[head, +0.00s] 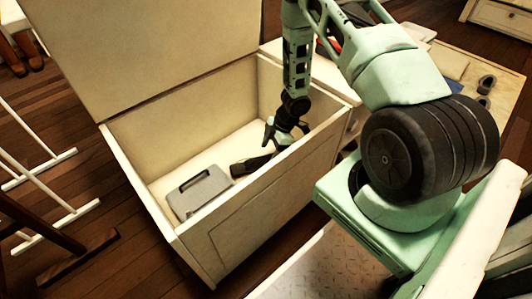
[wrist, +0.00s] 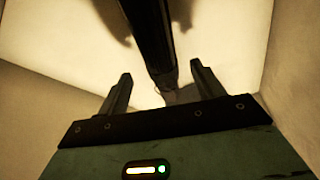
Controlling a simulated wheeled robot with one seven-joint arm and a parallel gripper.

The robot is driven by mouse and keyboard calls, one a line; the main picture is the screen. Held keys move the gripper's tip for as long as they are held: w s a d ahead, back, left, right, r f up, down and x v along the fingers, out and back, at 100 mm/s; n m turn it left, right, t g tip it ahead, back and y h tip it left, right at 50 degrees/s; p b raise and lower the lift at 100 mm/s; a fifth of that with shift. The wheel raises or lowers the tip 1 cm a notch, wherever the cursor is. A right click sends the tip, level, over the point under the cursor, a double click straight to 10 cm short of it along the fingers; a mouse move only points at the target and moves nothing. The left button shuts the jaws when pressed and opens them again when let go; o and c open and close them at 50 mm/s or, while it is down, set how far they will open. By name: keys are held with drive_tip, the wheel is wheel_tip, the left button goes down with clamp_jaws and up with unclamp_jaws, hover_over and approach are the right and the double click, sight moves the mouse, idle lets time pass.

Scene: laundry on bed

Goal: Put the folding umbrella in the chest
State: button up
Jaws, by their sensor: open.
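The chest (head: 222,238) is a cream box with its lid raised. A black folding umbrella (head: 250,165) lies inside it, beside a grey case. My gripper (head: 284,138) is down inside the chest, at the umbrella's right end. In the wrist view the dark umbrella (wrist: 152,35) runs away from my open gripper (wrist: 161,72), with its near end between the spread fingers. The fingers show gaps on both sides of it. I cannot tell whether the umbrella rests fully on the chest floor.
The grey case (head: 199,191) with a handle lies on the chest floor at the left front. A white rack (head: 45,180) stands on the wooden floor at left. A low table (head: 490,65) with dark small items is at the right. The chest walls surround my gripper.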

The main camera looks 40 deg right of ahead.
drive_tip(key=r, duration=0.1)
drive_tip(key=r+p, duration=0.1)
drive_tip(key=r, duration=0.1)
drive_tip(key=shift+w+d, duration=0.1)
drive_tip(key=shift+d, duration=0.2)
drive_tip(key=w+a+r+m+t+h, duration=0.1)
drive_tip(key=w+a+r, duration=0.25)
drive_tip(key=r, duration=0.25)
drive_tip(key=w+a+r+m+t+h, duration=0.1)
drive_tip(key=w+a+r+h, duration=0.15)
drive_tip(key=a+r, duration=0.35)
drive_tip(key=s+a+r+m, duration=0.2)
drive_tip(key=s+a+r, duration=0.3)
drive_tip(key=a+r, duration=0.55)
drive_tip(key=s+a+r+g, duration=0.1)
drive_tip(key=s+a+r, duration=0.1)
drive_tip(key=s+r, duration=0.2)
drive_tip(key=s+a+r+m+g, duration=0.1)
drive_tip(key=s+a+r, duration=0.2)
drive_tip(key=s, duration=0.8)
drive_tip(key=s+a+r+m+g, duration=0.1)
drive_tip(key=s+a+r, duration=0.2)
drive_tip(key=s+r, duration=0.2)
drive_tip(key=s, duration=0.3)
drive_tip(key=shift+s+g, duration=0.25)
drive_tip(key=shift+g, duration=0.05)
drive_tip(key=shift+r, duration=0.1)
